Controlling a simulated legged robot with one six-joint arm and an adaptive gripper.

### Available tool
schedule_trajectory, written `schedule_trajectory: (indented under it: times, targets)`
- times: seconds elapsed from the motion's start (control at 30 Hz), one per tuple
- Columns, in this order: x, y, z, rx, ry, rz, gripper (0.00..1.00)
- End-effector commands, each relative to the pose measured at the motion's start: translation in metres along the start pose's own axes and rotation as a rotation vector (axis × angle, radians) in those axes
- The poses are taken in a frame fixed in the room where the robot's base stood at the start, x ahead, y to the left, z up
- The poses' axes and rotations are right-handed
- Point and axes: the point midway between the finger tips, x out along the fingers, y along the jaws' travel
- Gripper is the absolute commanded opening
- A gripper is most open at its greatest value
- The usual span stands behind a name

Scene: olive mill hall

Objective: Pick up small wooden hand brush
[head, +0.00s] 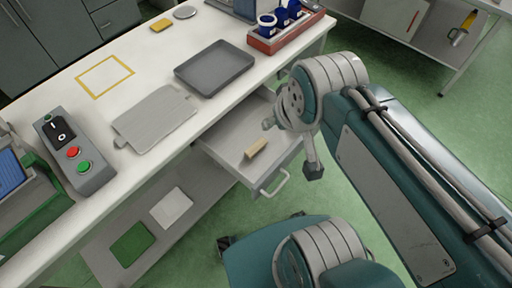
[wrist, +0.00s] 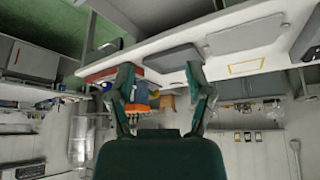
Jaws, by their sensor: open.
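The white worktable (head: 60,105) carries a grey tray (head: 215,68), a grey board (head: 155,118), a button box (head: 75,155) and a red caddy (head: 290,32) with blue mugs. The drawer handle (head: 274,184) sticks out. Green floor is open to the right.

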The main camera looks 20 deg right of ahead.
Motion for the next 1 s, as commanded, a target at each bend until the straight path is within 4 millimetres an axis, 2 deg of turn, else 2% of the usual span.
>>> schedule_trajectory:
  times: [0.17, 0.4, 0.57, 0.77, 1.0]
  targets:
    - [0.021, 0.0, -0.013, -0.199, -0.058, -0.006, 0.83]
    - [0.077, 0.001, -0.037, -0.684, -0.171, -0.062, 0.83]
    - [0.119, 0.001, -0.047, -1.006, -0.233, -0.131, 0.83]
    - [0.178, 0.002, -0.048, -1.403, -0.29, -0.254, 0.83]
    - [0.246, 0.002, -0.037, -1.829, -0.312, -0.43, 0.83]
